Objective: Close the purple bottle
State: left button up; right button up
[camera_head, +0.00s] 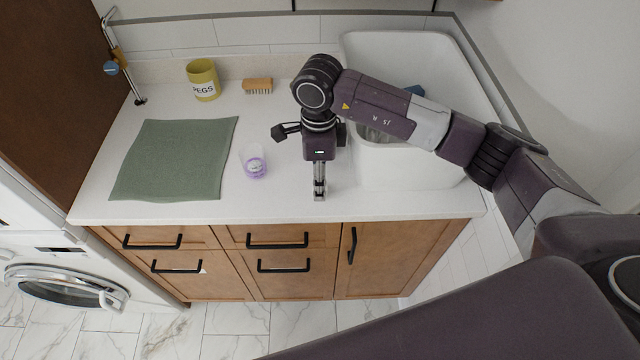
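The purple bottle (253,163) is small, with a pale see-through part at its far side and purple at its near side. It stands on the white countertop, between the green cloth and my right gripper. Its lid cannot be made out clearly. My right gripper (319,192) points down over the counter near its front edge, a short way right of the bottle and apart from it. I see its fingers almost edge-on, so their opening does not show. Nothing is visibly held in it. My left gripper is not in view.
A green cloth (176,160) lies on the left of the counter. A yellow pegs pot (203,80) and a wooden brush (258,86) stand at the back. A white basin (405,172) is on the right, partly behind my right arm.

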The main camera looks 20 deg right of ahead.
jog(key=shift+f, duration=1.1)
jog(key=shift+c, duration=0.7)
jog(key=c, duration=0.6)
jog(key=shift+c, duration=0.2)
